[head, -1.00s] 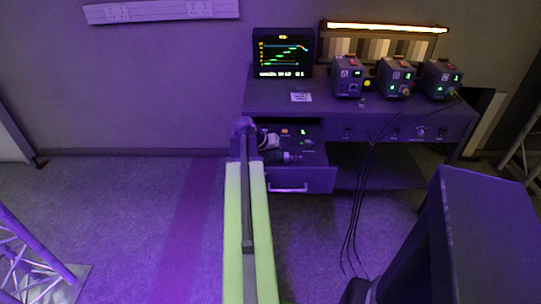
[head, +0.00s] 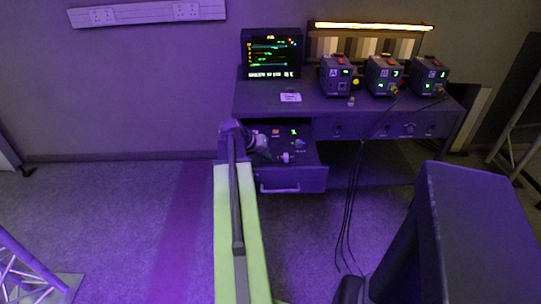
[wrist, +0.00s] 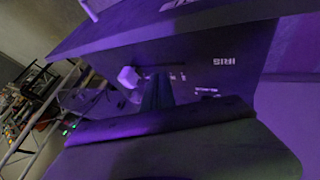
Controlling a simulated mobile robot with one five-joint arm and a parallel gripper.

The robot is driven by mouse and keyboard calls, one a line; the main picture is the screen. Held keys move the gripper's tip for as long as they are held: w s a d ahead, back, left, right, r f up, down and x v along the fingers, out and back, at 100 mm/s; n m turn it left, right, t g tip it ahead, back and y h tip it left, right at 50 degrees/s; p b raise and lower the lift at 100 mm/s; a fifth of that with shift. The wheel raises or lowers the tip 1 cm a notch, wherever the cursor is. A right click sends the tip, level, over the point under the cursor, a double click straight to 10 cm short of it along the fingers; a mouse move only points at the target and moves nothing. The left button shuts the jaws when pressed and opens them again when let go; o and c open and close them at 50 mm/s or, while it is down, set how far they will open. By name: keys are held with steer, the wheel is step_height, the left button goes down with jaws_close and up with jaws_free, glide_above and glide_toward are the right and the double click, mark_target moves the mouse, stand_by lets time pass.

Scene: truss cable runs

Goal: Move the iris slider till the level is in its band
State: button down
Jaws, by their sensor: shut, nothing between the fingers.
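The iris slider's pale cap (wrist: 128,77) shows left of centre in the wrist view, at the left of a dark slot. The panel lettering IRIS reads upside down there. My gripper (wrist: 158,84) is shut and empty, just right of the cap and apparently apart from it. In the head view my gripper (head: 268,153) is over the open drawer (head: 294,180), left of a pale knob (head: 285,157) that looks like the slider cap. The monitor (head: 271,54) shows coloured traces; its text is too small to read.
Three boxes with green displays (head: 335,75) stand on the desk (head: 310,108), with cables (head: 351,220) hanging in front. A large dark block (head: 475,230) stands at the right. A truss (head: 30,270) is at lower left.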

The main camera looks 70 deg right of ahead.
steer(key=w+p+v, duration=0.1)
steer(key=p+v, duration=0.7)
steer(key=v, duration=0.2)
steer(key=shift+a, duration=0.3)
